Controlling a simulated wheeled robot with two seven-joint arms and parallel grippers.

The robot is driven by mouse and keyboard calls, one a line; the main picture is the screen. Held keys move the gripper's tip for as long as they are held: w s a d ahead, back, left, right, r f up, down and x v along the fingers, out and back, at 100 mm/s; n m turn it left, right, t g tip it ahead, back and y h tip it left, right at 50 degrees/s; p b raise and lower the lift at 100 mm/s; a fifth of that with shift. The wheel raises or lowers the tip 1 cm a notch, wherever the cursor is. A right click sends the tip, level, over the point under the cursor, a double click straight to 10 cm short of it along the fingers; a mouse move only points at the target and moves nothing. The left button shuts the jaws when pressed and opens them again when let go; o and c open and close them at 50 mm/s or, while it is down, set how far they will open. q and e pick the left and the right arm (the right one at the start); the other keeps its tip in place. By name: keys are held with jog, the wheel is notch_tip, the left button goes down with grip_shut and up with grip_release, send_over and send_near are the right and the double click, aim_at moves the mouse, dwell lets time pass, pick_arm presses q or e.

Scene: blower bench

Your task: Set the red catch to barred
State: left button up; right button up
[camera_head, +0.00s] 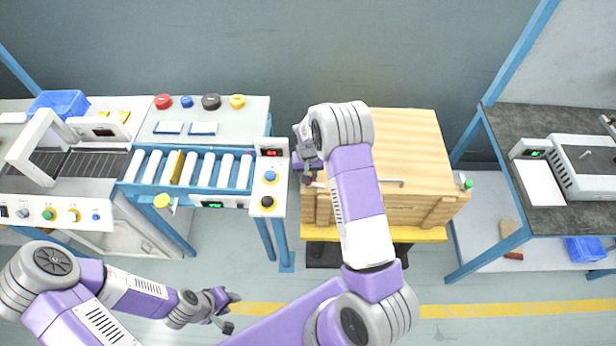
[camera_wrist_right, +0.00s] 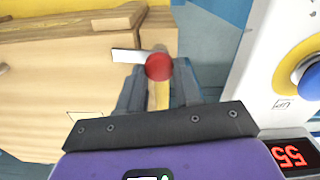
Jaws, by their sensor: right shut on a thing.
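The red catch (camera_wrist_right: 158,67) shows in the right wrist view as a round red knob with a pale metal bar reaching left from it. It sits at the edge of the wooden crate (camera_head: 415,145). My right gripper (camera_wrist_right: 159,82) has its two dark fingers on either side of the knob and is shut on it. In the head view my right gripper (camera_head: 309,178) is at the crate's front left corner, and the catch is mostly hidden by it. My left gripper (camera_head: 235,312) is open and empty, low over the floor, away from the crate.
A roller conveyor (camera_head: 190,168) with a control panel (camera_head: 268,190) stands just left of the crate. A metal handle (camera_head: 392,182) is on the crate's front. A dark-topped bench (camera_head: 520,125) stands at right. The floor in front is clear.

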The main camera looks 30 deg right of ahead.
jog(key=shift+n, duration=0.6)
jog(key=shift+b, duration=0.3)
jog(key=o, duration=1)
jog(key=shift+o, duration=0.2)
jog(key=shift+r, duration=0.1)
notch_tip(320, 180, up, 7)
jog(key=shift+r, duration=0.2)
